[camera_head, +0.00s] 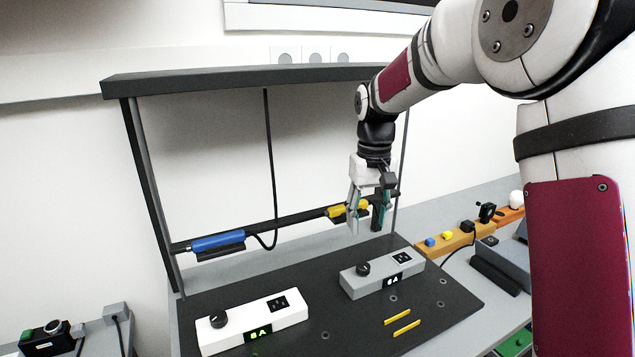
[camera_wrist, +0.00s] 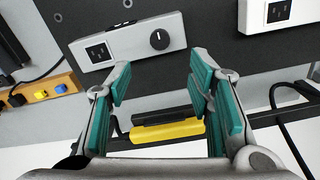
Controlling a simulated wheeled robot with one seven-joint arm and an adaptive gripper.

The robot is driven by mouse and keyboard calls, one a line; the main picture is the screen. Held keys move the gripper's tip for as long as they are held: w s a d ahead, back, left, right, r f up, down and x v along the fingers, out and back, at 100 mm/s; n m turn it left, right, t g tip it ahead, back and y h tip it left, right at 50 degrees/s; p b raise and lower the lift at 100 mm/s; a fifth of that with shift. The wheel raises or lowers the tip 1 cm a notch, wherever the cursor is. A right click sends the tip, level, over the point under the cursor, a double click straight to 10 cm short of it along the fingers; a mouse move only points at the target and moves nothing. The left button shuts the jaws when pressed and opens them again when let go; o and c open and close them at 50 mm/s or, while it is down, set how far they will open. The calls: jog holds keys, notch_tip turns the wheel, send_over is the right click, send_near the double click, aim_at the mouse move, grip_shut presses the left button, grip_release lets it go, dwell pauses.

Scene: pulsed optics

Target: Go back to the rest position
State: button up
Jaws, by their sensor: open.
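My gripper (camera_head: 369,207) is open and empty. It hangs pointing down above the back part of the dark board, behind the grey box (camera_head: 382,273) marked 6A. In the wrist view its teal-padded fingers (camera_wrist: 160,92) stand wide apart with nothing between their tips. The yellow tool (camera_wrist: 168,131) shows beyond and below the gap between the fingers, on its rail. In the head view the yellow tool (camera_head: 337,212) is partly hidden behind the gripper.
A white box (camera_head: 254,322) marked with green digits and two yellow strips (camera_head: 402,321) sit on the dark board (camera_head: 440,307). A blue tool (camera_head: 218,241) rests on the rail under the dark overhead shelf (camera_head: 240,78). An orange strip (camera_head: 456,239) with buttons stands at right.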

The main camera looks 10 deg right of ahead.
jog(key=s+r+t, duration=0.2)
jog(key=s+r, duration=0.3)
jog(key=s, duration=0.6)
jog(key=s+r+t, duration=0.2)
jog(key=s+r, duration=0.4)
jog(key=s, duration=0.5)
jog(key=s+f+t, duration=0.1)
jog(key=s+f, duration=0.1)
jog(key=s, duration=0.6)
jog(key=shift+f+m+t, duration=0.3)
jog(key=shift+f+m, duration=0.05)
jog(key=shift+m, duration=0.05)
jog(key=shift+a, duration=0.15)
